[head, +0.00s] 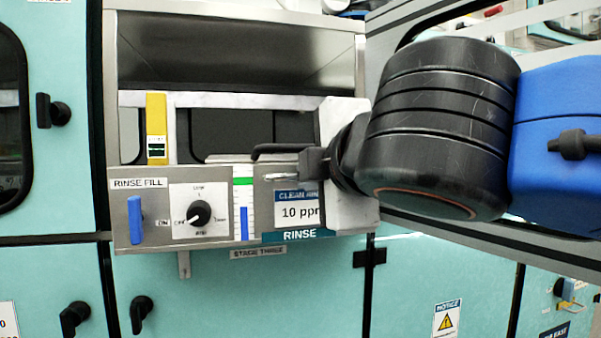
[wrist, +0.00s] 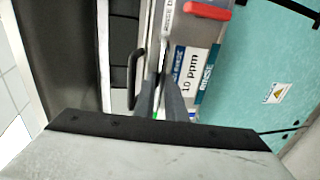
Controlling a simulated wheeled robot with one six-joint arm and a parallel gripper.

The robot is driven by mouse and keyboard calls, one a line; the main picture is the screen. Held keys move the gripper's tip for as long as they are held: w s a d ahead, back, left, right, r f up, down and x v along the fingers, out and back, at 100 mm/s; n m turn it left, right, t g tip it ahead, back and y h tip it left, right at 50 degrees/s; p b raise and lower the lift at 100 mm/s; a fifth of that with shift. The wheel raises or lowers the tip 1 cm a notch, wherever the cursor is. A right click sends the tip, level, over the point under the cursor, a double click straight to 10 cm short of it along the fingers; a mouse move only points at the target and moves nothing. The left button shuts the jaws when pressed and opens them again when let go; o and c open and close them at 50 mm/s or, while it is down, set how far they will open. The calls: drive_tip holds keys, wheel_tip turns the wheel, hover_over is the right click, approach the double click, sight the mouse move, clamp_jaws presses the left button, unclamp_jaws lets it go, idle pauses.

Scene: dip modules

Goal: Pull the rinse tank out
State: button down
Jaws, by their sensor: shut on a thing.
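The rinse tank is a grey steel box with a front panel (head: 262,205) labelled RINSE, set in the teal cabinet. Its black handle (head: 268,149) stands at the top of the panel, right of the middle. In the wrist view, the fingers (wrist: 160,84) are close together beside the black handle (wrist: 134,85) and the 10 ppm label. The exact contact is hidden.
The panel carries a rotary knob (head: 199,213), a blue lever (head: 135,219) and a level gauge (head: 243,210). A yellow device (head: 156,128) stands upright behind it at left. A red handle (wrist: 208,10) shows at the top in the wrist view. Teal doors flank the tank.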

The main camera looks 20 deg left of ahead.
drive_tip(key=shift+s+d+f, duration=0.1)
drive_tip(key=shift+s+d, duration=0.35)
drive_tip(key=shift+s, duration=0.35)
drive_tip(key=shift+s+d, duration=0.45)
drive_tip(key=shift+s, duration=0.3)
drive_tip(key=c, duration=1.8)
unclamp_jaws()
drive_tip(key=shift+v, duration=8.65)
